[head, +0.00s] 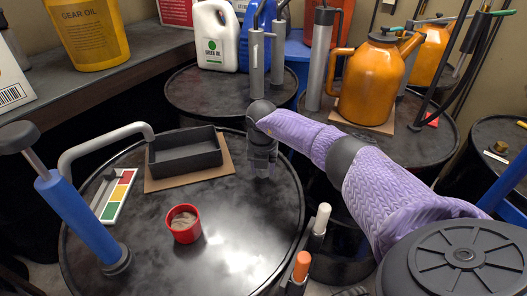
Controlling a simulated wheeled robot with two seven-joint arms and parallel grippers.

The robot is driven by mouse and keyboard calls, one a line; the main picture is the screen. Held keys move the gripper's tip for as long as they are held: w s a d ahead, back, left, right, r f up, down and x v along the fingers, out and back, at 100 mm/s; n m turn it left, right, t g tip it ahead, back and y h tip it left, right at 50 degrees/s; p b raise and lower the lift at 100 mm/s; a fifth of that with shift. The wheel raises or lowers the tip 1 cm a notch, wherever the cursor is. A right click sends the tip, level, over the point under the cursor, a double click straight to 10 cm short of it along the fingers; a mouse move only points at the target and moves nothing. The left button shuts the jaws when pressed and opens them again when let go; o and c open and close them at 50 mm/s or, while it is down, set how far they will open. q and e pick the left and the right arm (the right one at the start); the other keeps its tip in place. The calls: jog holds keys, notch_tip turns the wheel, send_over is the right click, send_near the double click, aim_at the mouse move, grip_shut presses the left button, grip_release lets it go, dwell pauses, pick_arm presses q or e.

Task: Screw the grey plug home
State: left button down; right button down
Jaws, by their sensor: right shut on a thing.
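My right gripper (262,162) reaches in from the right on a purple-sleeved arm. It points straight down over the right part of the near drum's dark top (240,230). Its jaws are shut on a small grey piece at the drum top, which I take to be the grey plug (262,173). The fingers hide most of the plug, and I cannot tell how deep it sits or whether it is level. My left gripper is not in view.
A black tray (184,152) on cardboard and a red cup (184,224) stand on the near drum. A blue hand pump (80,215) rises at its left. An orange jug (372,80) stands on the drum behind. The near drum's front centre is clear.

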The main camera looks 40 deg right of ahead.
jog(key=shift+r+m, duration=0.25)
jog(key=shift+m, duration=0.95)
jog(key=shift+f+m, duration=0.15)
jog(key=shift+m, duration=0.35)
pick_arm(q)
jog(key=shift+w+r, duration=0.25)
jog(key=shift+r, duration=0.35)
pick_arm(e)
jog(key=m+p, duration=0.1)
jog(key=m, duration=0.1)
jog(key=shift+m+g, duration=0.3)
jog(key=shift+m, duration=1.1)
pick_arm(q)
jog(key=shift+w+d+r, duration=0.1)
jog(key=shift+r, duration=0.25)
pick_arm(e)
jog(key=shift+m+g, duration=0.3)
jog(key=shift+m, duration=0.5)
